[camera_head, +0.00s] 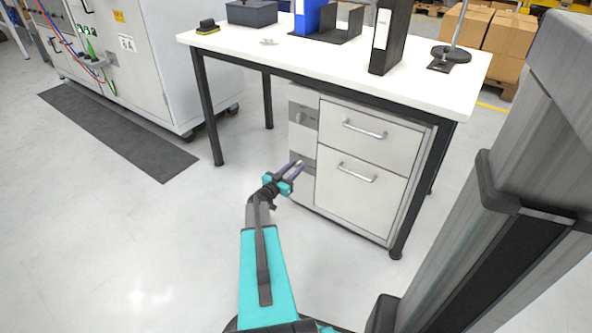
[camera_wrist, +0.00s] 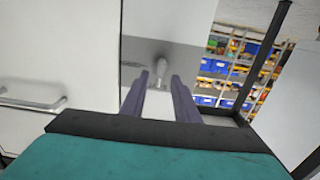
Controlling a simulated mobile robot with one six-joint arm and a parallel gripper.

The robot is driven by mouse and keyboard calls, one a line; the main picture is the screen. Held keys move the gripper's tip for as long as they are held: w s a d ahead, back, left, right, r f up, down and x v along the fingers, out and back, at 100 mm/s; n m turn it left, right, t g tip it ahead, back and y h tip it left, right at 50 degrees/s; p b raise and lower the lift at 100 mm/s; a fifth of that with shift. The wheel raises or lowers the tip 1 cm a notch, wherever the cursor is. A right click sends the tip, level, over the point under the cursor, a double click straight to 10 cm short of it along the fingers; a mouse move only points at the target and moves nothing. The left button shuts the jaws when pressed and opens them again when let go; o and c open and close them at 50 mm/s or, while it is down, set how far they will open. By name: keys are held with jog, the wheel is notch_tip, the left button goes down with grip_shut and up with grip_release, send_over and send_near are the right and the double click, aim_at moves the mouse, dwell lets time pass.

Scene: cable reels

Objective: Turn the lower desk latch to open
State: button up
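The desk's drawer unit (camera_head: 360,140) has a narrow panel at its left with two grey latch plates. The upper latch (camera_head: 301,118) shows clear of my arm. The lower latch (camera_head: 299,162) is partly covered by my gripper (camera_head: 292,170) in the head view. I cannot tell whether the fingers touch the knob.
Two drawer fronts with bar handles (camera_head: 363,129) are right of the panel; one handle (camera_wrist: 32,102) shows in the wrist view. Black desk legs (camera_head: 207,110) stand at the corners. The floor (camera_head: 150,240) left of my arm is clear. A white cabinet (camera_head: 150,60) stands at the back left.

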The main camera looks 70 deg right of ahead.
jog(key=shift+s+d, duration=0.15)
jog(key=shift+d, duration=0.3)
grip_shut()
